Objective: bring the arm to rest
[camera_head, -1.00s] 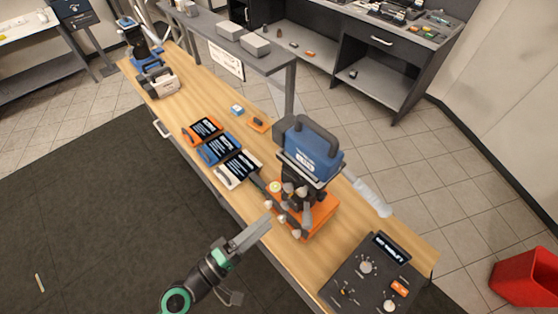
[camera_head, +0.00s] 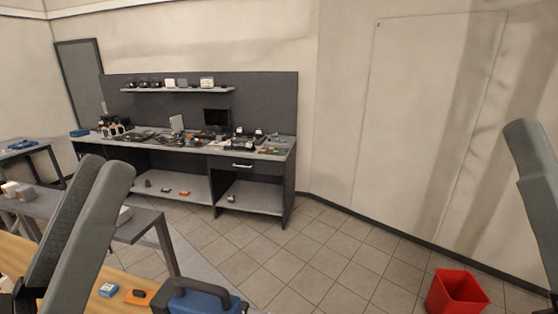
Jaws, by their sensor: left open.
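My left gripper (camera_head: 102,168) is large and close to the camera at the left edge of the view. Its two long grey fingers point up, a narrow gap between them, and hold nothing. It is raised in front of the bench and touches nothing that I can see. A rounded grey bar (camera_head: 535,185) stands at the right edge, cut off by the frame. It looks like part of my right arm or gripper, but its jaws cannot be made out.
The wooden bench (camera_head: 75,275) is low at left, with the blue-handled device (camera_head: 200,300) cut off at the bottom. A cluttered workbench (camera_head: 215,150) lines the wall. A red bin (camera_head: 457,292) stands on open tiled floor.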

